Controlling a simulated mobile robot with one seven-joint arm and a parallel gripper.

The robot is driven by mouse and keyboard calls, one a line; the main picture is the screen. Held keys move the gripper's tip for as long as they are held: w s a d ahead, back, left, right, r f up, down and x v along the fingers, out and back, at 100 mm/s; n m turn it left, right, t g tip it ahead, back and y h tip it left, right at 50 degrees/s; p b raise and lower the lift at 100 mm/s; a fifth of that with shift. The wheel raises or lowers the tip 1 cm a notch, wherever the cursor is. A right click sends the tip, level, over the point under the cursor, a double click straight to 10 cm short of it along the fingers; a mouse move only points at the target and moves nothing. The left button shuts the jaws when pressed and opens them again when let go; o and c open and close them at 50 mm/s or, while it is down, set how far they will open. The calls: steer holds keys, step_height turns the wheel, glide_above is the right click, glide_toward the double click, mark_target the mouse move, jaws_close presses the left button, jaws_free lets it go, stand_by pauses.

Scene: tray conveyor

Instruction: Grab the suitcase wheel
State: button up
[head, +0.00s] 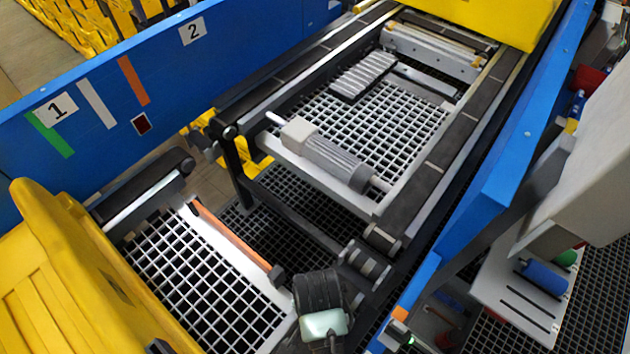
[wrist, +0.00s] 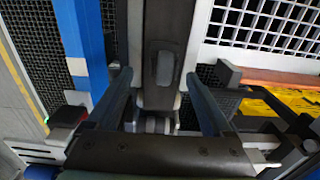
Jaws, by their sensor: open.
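My gripper (wrist: 159,78) is open in the wrist view, with its two grey-blue fingers apart at left and right. Between the fingertips, a small grey, rounded piece, which looks like the suitcase wheel (wrist: 165,68), shows against a dark belt strip with pale edges. I cannot tell how far below the fingers it is, and no finger visibly touches it. In the head view, what looks like my black wrist with a pale green part is at the bottom centre, near the end of the near conveyor. The wheel is hidden there, and the fingertips cannot be made out.
The near tray (head: 196,238) has a white grid and an orange bar (head: 230,235). The far conveyor carries a grey motor-like cylinder (head: 335,160) and a ribbed grey block (head: 363,75). Rollers (head: 365,262) stand by the gap. Blue walls (head: 480,215) and a yellow cover (head: 60,270) bound the space.

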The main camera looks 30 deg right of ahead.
steer(key=shift+w+f, duration=0.15)
steer(key=shift+f, duration=1)
steer(key=shift+w+f, duration=0.15)
steer(key=shift+f, duration=1)
jaws_close()
